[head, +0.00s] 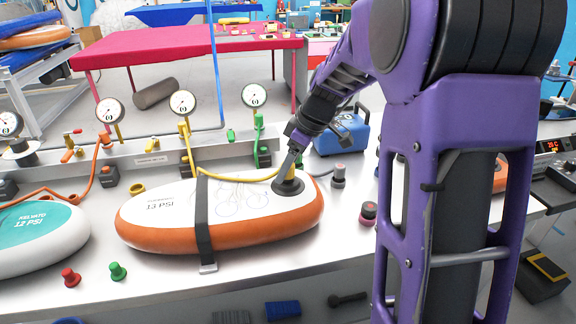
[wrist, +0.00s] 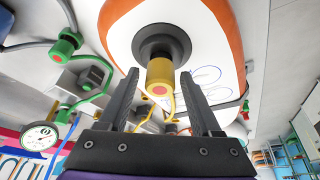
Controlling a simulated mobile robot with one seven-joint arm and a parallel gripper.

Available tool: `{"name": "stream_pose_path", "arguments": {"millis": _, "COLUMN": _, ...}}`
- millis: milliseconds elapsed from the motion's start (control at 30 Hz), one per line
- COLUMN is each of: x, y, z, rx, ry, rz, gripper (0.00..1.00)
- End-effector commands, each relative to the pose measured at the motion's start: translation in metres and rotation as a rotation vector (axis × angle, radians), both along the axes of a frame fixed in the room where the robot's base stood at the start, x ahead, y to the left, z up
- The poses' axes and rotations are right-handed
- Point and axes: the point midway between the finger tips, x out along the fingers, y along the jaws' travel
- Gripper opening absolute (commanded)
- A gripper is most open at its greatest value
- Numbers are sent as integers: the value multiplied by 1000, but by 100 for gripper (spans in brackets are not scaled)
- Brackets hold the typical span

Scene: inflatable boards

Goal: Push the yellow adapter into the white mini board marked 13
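The white mini board (head: 240,205) with orange sides is marked "13 PSI" and lies on the bench under a black strap (head: 203,215). Its round black valve (head: 289,187) is at the right end; it also shows in the wrist view (wrist: 162,40). The yellow adapter (wrist: 160,75), with its yellow hose, stands at the valve's mouth, in line with it; how deep it sits I cannot tell. My gripper (wrist: 160,80) is open, one finger on each side of the adapter, with visible gaps. In the head view my gripper (head: 291,165) is just above the valve and hides most of the adapter.
A teal and white board (head: 40,235) marked "12 PSI" lies to the left. Gauges (head: 183,103) and hoses line the bench's back. A red cap (head: 70,277) and a green cap (head: 118,271) stand at the front. A blue pump (head: 345,132) is behind my gripper.

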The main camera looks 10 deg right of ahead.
Motion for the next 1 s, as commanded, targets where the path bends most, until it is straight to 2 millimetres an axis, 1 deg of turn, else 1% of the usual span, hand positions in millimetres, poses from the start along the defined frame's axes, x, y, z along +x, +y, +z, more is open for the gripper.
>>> {"name": "stream_pose_path", "arguments": {"millis": 333, "x": 0, "y": 0, "z": 1, "rx": 0, "ry": 0, "rz": 0, "gripper": 75}}
{"name": "stream_pose_path", "arguments": {"millis": 467, "x": -2, "y": -4, "z": 11, "rx": 0, "ry": -2, "rz": -1, "gripper": 75}}
{"name": "stream_pose_path", "arguments": {"millis": 567, "x": -6, "y": -9, "z": 28, "rx": 0, "ry": -4, "rz": -2, "gripper": 75}}
{"name": "stream_pose_path", "arguments": {"millis": 900, "x": -24, "y": -35, "z": 106, "rx": -2, "ry": -4, "rz": -2, "gripper": 75}}
{"name": "stream_pose_path", "arguments": {"millis": 1000, "x": -29, "y": -42, "z": 126, "rx": -1, "ry": -4, "rz": -2, "gripper": 75}}
